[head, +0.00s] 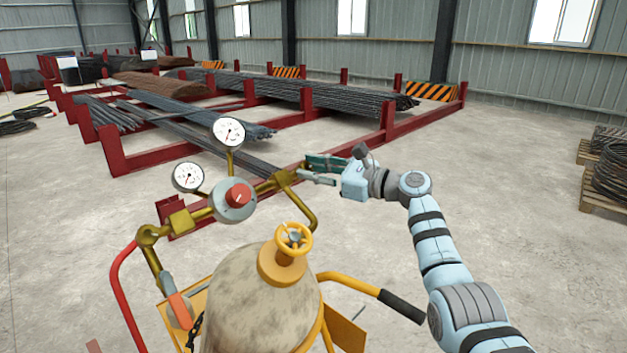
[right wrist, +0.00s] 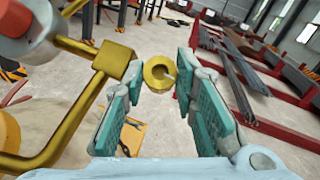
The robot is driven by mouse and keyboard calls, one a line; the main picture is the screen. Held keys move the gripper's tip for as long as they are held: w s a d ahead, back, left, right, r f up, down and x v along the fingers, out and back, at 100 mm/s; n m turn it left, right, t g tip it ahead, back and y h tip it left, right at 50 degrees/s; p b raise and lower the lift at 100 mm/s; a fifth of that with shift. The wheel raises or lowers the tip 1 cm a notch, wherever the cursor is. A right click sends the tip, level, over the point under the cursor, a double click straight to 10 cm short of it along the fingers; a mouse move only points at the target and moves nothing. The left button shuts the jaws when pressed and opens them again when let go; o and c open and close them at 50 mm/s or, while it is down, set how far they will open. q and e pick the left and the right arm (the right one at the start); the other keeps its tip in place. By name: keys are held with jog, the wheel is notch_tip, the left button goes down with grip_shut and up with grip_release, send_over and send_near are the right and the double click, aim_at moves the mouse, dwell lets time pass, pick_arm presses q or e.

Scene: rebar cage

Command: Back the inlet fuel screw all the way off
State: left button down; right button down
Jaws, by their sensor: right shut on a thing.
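A brass regulator (head: 180,221) with two dial gauges and a red knob (head: 238,196) stands over the gas cylinder (head: 262,310) in the head view. My right gripper (head: 306,168) reaches in from the right, its fingers pointing at the brass block (head: 284,180) at the regulator's right end. In the right wrist view, a round brass screw (right wrist: 158,73) with a notched hollow end sits between the fingertips, and the gripper is shut on it. The brass block (right wrist: 115,62) is just left of the fingers. A finger covers part of the gap, so I cannot tell whether screw and block touch. My left gripper is not in view.
A yellow handwheel (head: 293,239) tops the cylinder. A curved brass pipe (head: 313,210) hangs below the block, close to my right gripper. A cart handle with a black grip (head: 401,306) sticks out to the right.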

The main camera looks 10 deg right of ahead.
jog(key=shift+d+n+g+y+b, duration=0.1)
jog(key=shift+n+g+y+b, duration=0.25)
jog(key=shift+n, duration=0.25)
jog(key=c, duration=1.3)
grip_release()
jog(key=v, duration=1.2)
